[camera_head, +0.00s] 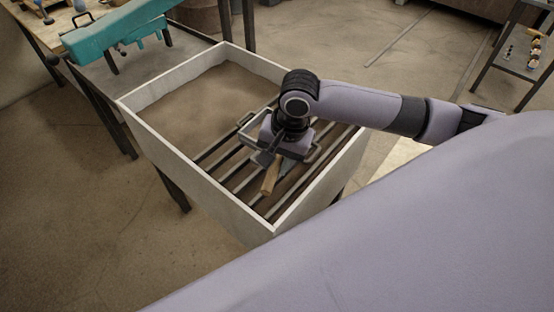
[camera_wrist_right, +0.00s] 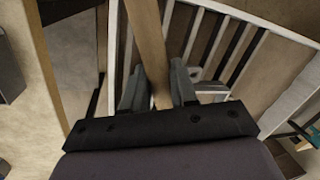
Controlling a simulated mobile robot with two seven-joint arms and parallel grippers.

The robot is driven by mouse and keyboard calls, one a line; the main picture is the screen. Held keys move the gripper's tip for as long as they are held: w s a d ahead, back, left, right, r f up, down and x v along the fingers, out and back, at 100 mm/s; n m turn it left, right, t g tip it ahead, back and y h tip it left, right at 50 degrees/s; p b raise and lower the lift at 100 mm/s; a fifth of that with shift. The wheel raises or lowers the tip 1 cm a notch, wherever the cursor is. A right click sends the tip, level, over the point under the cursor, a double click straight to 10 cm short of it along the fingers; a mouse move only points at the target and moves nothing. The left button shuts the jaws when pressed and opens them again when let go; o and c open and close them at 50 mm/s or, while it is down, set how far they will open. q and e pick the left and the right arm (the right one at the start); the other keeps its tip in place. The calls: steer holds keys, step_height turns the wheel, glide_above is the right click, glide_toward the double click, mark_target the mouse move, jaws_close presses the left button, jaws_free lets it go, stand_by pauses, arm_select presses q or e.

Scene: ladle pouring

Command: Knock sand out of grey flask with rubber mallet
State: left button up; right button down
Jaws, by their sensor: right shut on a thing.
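My right gripper (camera_head: 282,160) is shut on the wooden handle (camera_head: 270,178) of the mallet, above the barred part of the sand bin. In the right wrist view the handle (camera_wrist_right: 147,40) runs between the two fingers and up out of the picture. The mallet's head cannot be made out in either view. The grey flask (camera_head: 254,142) is an open metal frame with end handles. It sits over the bars of the bin, under my right gripper, which hides much of it. I cannot tell whether the mallet touches the flask. My left gripper is not in view.
The pale-walled bin (camera_head: 154,140) stands on dark legs, with brown sand (camera_head: 205,100) in its far half and dark bars (camera_head: 232,178) across its near half. A shelf (camera_head: 520,62) with small items stands at upper right.

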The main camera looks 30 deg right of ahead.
steer(key=shift+w+f, duration=0.1)
steer(key=shift+f+b, duration=0.45)
steer(key=shift+f, duration=0.95)
steer(key=shift+r+p, duration=0.65)
steer(key=shift+r, duration=0.9)
steer(key=shift+r, duration=2.55)
steer(key=shift+f, duration=0.1)
